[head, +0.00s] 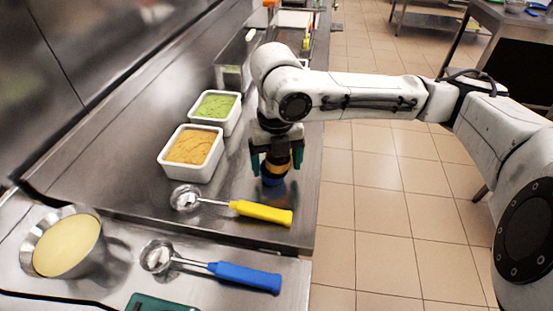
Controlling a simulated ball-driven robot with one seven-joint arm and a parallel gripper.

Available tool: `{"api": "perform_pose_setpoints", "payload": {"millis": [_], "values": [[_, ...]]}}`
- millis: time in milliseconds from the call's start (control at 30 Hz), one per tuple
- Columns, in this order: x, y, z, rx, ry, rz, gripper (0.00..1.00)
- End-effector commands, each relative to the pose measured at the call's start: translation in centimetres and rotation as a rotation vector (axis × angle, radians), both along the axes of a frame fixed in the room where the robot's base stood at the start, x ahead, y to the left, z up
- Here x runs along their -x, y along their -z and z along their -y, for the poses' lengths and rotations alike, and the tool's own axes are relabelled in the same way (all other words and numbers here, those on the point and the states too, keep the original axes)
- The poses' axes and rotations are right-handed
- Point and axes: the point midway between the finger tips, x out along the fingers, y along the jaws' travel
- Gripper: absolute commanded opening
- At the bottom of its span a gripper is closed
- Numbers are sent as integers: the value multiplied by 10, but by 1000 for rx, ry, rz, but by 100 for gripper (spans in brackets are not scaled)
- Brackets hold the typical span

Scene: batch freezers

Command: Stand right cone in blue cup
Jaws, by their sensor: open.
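My gripper (276,166) points down near the right edge of the steel counter, with its dark green fingers apart. Between the fingers shows an orange-tan piece (284,162), which looks like a cone, partly hidden by the gripper. A blue cup (272,181) is directly below it, low between the fingertips. The cone appears upright and in line with the cup; how deep it sits in the cup is hidden. No second cone can be made out.
White tubs of orange (163,162) and green (194,113) ice cream stand left of my gripper. A yellow-handled scoop (262,212) lies in front. A blue-handled scoop (245,277) and a steel container (31,240) are nearer. The counter's right edge is close; open floor lies beyond.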

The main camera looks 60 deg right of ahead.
Motion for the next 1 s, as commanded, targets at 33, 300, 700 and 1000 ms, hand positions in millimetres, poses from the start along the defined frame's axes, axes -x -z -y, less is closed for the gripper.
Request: {"api": "perform_pose_setpoints", "payload": {"millis": [33, 300, 700, 1000], "values": [[0, -1, 0, 1, 0, 1, 84], [-1, -27, 1, 4, -1, 6, 84], [-1, -110, 0, 4, -2, 6, 84], [-1, -134, 0, 3, 0, 4, 84]]}}
